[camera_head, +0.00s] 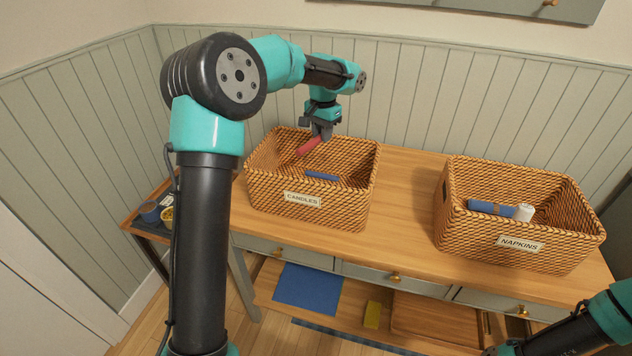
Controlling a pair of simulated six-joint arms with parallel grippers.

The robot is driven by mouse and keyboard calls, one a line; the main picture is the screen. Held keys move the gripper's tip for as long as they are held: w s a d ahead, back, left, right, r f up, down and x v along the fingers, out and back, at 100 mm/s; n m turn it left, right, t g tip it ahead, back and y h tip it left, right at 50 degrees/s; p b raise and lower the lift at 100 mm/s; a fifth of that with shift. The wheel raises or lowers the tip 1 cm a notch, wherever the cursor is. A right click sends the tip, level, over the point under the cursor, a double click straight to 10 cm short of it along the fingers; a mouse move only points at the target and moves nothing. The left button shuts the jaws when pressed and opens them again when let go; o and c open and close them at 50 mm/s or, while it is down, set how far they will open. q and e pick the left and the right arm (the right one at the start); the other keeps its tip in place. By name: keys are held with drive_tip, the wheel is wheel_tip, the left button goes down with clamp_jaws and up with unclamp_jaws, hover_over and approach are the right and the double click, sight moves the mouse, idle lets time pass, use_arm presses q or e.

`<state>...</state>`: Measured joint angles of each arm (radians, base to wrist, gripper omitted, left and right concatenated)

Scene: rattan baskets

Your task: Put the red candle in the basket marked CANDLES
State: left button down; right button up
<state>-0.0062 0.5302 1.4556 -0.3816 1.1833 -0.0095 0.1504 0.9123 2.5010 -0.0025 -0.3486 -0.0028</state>
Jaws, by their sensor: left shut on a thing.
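The red candle (309,145) is in my left gripper (320,132), which is shut on it. The candle is tilted and shows within the outline of the basket marked CANDLES (286,206), at the opening near its back wall. I cannot tell whether the candle touches the basket. A blue candle-like stick (322,175) lies inside that basket.
The basket marked NAPKINS (520,254) stands at the right with a blue roll (491,208) and a white roll (524,212) inside. The wooden tabletop (400,215) between the baskets is clear. A small side table with items (150,212) stands at the left.

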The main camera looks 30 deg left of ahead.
use_arm(q)
wheel_tip(320, 180, down, 6)
drive_tip(key=shift+r, duration=0.1)
idle(0.4)
drive_tip(key=shift+f, duration=1.85)
drive_tip(key=shift+f, duration=0.6)
drive_tip(key=c, duration=1)
unclamp_jaws()
drive_tip(key=shift+r, duration=0.15)
wheel_tip(320, 180, up, 13)
drive_tip(key=shift+f, duration=0.1)
